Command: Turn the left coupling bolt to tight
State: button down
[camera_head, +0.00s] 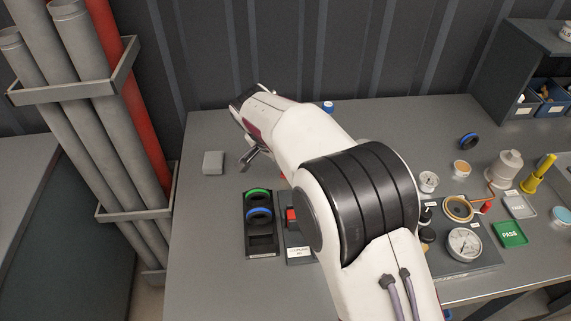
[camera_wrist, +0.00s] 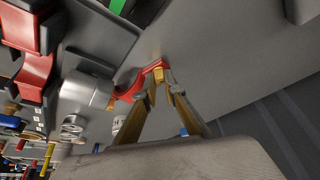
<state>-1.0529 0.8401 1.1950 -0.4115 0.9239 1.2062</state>
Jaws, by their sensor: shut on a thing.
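In the wrist view, a red coupling (camera_wrist: 130,92) sits around a grey pipe part. A small brass-coloured bolt (camera_wrist: 159,73) shows at the coupling's near lug. My gripper (camera_wrist: 162,82) is shut on this bolt, one finger on each side, and the fingers hide part of it. Another brass bolt end (camera_wrist: 110,104) shows at the coupling's other side. In the head view, my gripper (camera_head: 250,157) is over the back left of the bench, partly hidden by my arm. The arm hides most of the coupling there. I cannot tell how tight the bolt is.
On the bench, a black tray (camera_head: 262,245) holds a green and a blue ring. A grey block (camera_head: 213,162) lies at the back left. Gauges, including a large one (camera_head: 464,244), and a green PASS tray (camera_head: 509,234) stand on the right. The left bench edge is clear.

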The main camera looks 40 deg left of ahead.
jog(key=c, duration=2.4)
grip_release()
jog(key=shift+n, duration=0.4)
jog(key=shift+d+n+y, duration=0.15)
jog(key=shift+n+y, duration=0.65)
jog(key=shift+n, duration=1)
jog(key=shift+n+g, duration=0.4)
jog(key=shift+n, duration=0.2)
jog(key=shift+w+d+n+g+y, duration=0.1)
jog(key=shift+n+g+y, duration=0.35)
jog(key=shift+n, duration=0.9)
jog(key=shift+w+n+g+y, duration=0.1)
jog(key=shift+n+g+y, duration=0.3)
jog(key=shift+n, duration=0.95)
